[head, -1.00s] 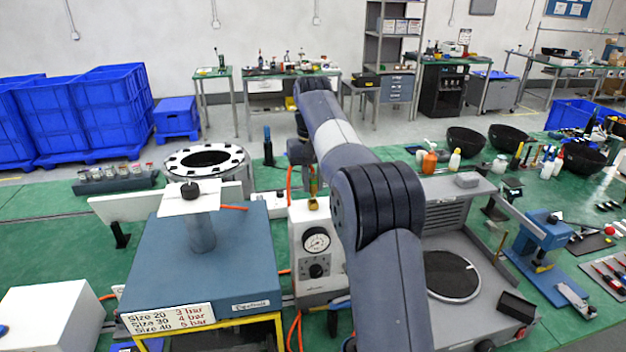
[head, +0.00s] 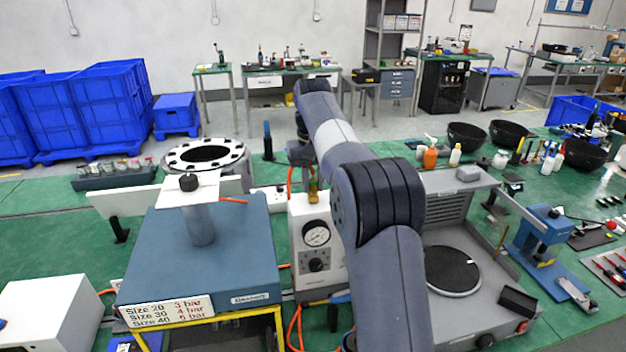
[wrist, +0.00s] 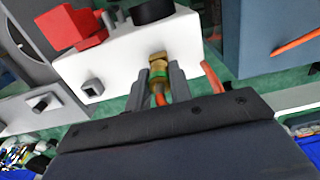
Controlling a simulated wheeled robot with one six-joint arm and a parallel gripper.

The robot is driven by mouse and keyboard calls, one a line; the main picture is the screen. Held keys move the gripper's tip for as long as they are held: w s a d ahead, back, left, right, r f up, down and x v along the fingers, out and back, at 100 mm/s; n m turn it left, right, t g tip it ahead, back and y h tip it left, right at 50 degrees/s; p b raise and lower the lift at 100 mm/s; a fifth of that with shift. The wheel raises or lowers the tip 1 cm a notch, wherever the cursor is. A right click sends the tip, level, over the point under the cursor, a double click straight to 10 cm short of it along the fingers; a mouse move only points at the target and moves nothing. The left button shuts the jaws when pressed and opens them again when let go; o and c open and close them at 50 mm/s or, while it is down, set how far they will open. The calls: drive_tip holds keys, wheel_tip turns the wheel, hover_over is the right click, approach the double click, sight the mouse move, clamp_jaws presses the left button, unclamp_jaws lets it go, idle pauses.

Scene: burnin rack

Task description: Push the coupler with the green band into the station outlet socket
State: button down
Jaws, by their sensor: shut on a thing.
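The white station box (head: 316,255) with a round gauge stands on the bench in the middle of the head view. Its brass outlet socket (wrist: 158,57) sticks out of the white face in the wrist view. My gripper (wrist: 160,76) is shut on the coupler with the green band (wrist: 160,73), which has an orange hose (wrist: 159,97) behind it. The coupler is lined up with the socket and its front end appears to meet it. I cannot tell how deep it sits. In the head view my arm hides most of my gripper.
A blue-grey box (head: 235,260) with a pressure-size label stands left of the station. A grey machine with a round black plate (head: 452,270) stands to the right.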

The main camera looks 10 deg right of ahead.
sight(313, 174)
drive_tip(key=c, duration=1.2)
unclamp_jaws()
drive_tip(key=shift+f, duration=0.1)
drive_tip(key=shift+r+p, duration=0.6)
drive_tip(key=shift+r, duration=3.15)
drive_tip(key=shift+f, duration=0.1)
drive_tip(key=shift+f+b, duration=0.3)
drive_tip(key=shift+f, duration=2.8)
drive_tip(key=shift+f, duration=0.1)
